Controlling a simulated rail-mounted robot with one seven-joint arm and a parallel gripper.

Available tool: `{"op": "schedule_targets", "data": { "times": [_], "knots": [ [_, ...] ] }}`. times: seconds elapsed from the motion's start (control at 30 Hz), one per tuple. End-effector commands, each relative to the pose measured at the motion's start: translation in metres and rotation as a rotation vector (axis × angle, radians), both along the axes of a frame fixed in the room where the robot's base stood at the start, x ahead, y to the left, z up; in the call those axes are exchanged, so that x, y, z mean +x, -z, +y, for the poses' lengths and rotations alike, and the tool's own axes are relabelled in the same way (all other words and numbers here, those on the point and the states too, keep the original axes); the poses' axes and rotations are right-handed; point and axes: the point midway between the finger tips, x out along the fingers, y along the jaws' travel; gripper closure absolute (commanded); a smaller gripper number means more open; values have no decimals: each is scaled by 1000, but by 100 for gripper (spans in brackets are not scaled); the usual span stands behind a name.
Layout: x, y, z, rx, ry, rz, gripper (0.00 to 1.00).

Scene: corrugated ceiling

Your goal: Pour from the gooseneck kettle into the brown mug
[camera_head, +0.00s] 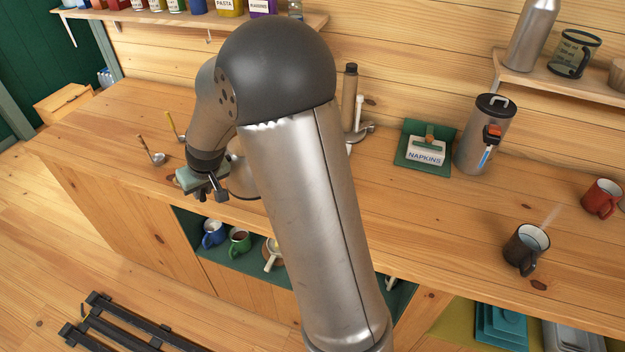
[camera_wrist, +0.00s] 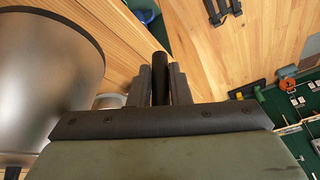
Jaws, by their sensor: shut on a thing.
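The gooseneck kettle (camera_head: 243,178) is mostly hidden behind my arm in the head view; part of its silver body shows on the counter's left half. In the wrist view, its large metal body (camera_wrist: 45,75) fills the left side. My gripper (camera_head: 217,190) is beside it near the counter's front edge. In the wrist view, my gripper (camera_wrist: 160,92) is shut on a dark upright bar, apparently the kettle's handle (camera_wrist: 160,68). The spout is hidden. The dark brown mug (camera_head: 526,250) stands upright on the counter at the right, its contents pale, with a faint whitish wisp above.
A red mug (camera_head: 601,199) stands behind and right of the brown mug. A steel dispenser (camera_head: 486,135) and a napkin holder (camera_head: 426,148) stand at the back. Two small ladles (camera_head: 155,156) lie at the left. Cups sit on the shelf below. The counter centre-right is clear.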

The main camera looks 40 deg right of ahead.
Motion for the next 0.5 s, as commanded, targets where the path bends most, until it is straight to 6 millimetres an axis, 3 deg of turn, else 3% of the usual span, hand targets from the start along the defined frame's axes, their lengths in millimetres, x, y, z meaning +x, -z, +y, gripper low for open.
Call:
{"op": "schedule_targets", "data": {
  "times": [0.2,0.5],
  "knots": [
    [11,33,24,-4,180,-6,100],
    [23,62,52,-3,382,-9,100]
  ]
}}
